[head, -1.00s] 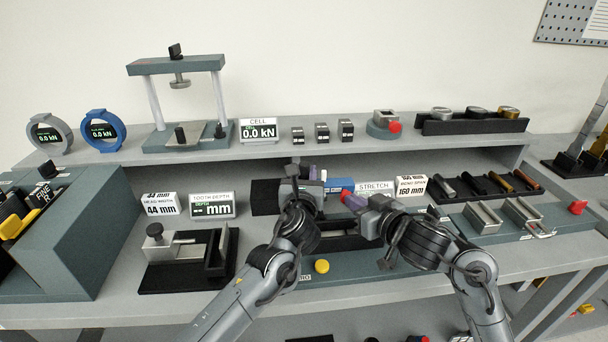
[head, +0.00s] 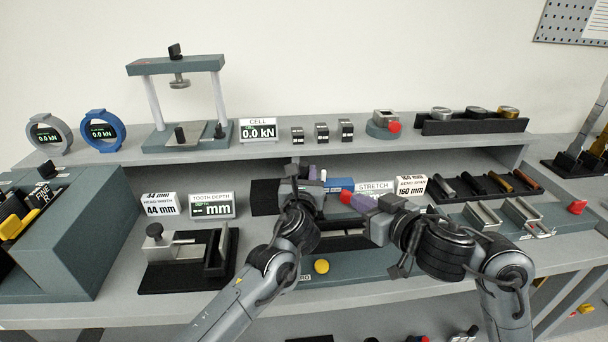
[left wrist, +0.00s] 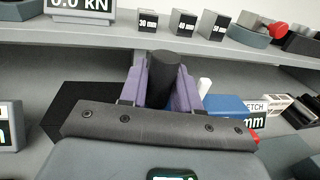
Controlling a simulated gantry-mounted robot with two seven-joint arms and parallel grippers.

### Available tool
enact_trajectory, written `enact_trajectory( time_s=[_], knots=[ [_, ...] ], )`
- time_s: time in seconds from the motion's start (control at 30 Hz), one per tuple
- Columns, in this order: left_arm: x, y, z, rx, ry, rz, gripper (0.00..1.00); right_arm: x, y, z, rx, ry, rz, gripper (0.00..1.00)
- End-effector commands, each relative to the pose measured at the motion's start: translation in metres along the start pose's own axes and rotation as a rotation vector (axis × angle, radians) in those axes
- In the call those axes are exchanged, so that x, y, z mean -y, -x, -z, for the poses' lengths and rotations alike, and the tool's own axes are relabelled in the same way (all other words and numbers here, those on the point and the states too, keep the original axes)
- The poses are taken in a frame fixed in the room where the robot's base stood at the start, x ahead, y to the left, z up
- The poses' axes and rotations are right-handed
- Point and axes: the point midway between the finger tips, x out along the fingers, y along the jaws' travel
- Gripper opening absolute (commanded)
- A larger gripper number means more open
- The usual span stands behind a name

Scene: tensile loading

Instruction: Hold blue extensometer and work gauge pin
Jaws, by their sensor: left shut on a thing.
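The blue extensometer (head: 341,184) stands on the middle shelf; its blue body also shows in the left wrist view (left wrist: 226,105), right of my left fingers. My left gripper (head: 312,174) is beside its left end. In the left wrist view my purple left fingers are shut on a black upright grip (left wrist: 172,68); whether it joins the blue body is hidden. A small white pin (left wrist: 204,86) stands beside the right finger. A red tip (head: 347,197) lies below the blue body, at the purple fingers of my right gripper (head: 362,203). Their gap is unclear.
A STRETCH display (head: 374,187) and a bend span sign (head: 411,185) stand to the right. The upper shelf (head: 270,150) overhangs behind. A yellow button (head: 321,266) is in front.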

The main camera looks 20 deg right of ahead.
Motion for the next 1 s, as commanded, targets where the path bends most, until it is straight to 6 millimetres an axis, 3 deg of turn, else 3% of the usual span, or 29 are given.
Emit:
enact_trajectory(
  time_s=[0.33,0.37,0.53,1.0],
  knots=[
    [0.0001,0.0,-0.0017,0.003,0.002,0.0,0.0,0.0007,0.0027,0.0011,0.0,0.0,-0.001,0.0],
    [0.0001,0.0,-0.0017,0.003,0.002,0.0,0.35,0.0007,0.0027,0.0011,0.0,0.0,-0.001,0.0],
    [0.0,0.0,-0.0012,0.002,0.001,0.0,0.61,0.0006,0.0026,0.001,0.001,0.0,-0.001,0.0],
    [-0.0009,0.0028,0.0,0.001,0.0,-0.001,0.61,0.0006,0.0024,0.0008,0.001,0.0,-0.001,0.0]
  ],
)
